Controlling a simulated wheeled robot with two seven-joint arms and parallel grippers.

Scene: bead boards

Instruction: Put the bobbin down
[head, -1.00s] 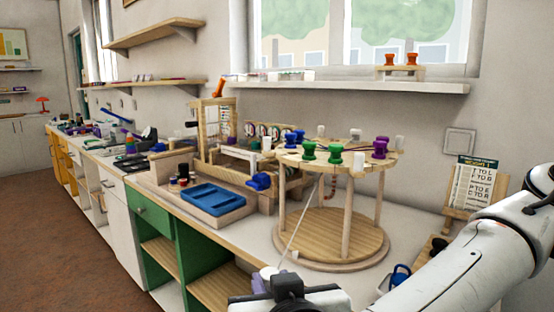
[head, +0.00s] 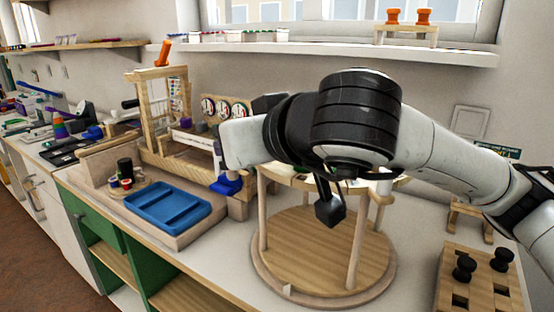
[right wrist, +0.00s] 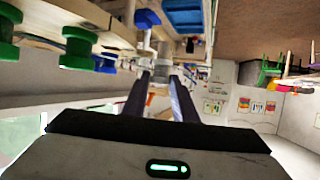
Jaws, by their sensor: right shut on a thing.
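My right gripper (right wrist: 160,82) shows in the right wrist view with its two dark fingers close together. A pale grey-white bobbin (right wrist: 162,64) sits at the fingertips, in front of a cluttered background, so its outline is hard to make out. In the head view my right arm and hand cross in front of the round wooden bobbin stand, and the fingertips and the bobbin cannot be made out. The stand's lower disc (head: 310,262) shows below the arm. Its top is mostly hidden. Green bobbins (right wrist: 78,48) stand close by at the left of the right wrist view. My left gripper is not in view.
A blue tray (head: 168,203) lies on the bench left of the stand, in front of a wooden winding frame (head: 158,105). A wooden block with black knobs (head: 478,282) is at the lower right. Orange bobbins (head: 423,16) stand on a small rack on the shelf.

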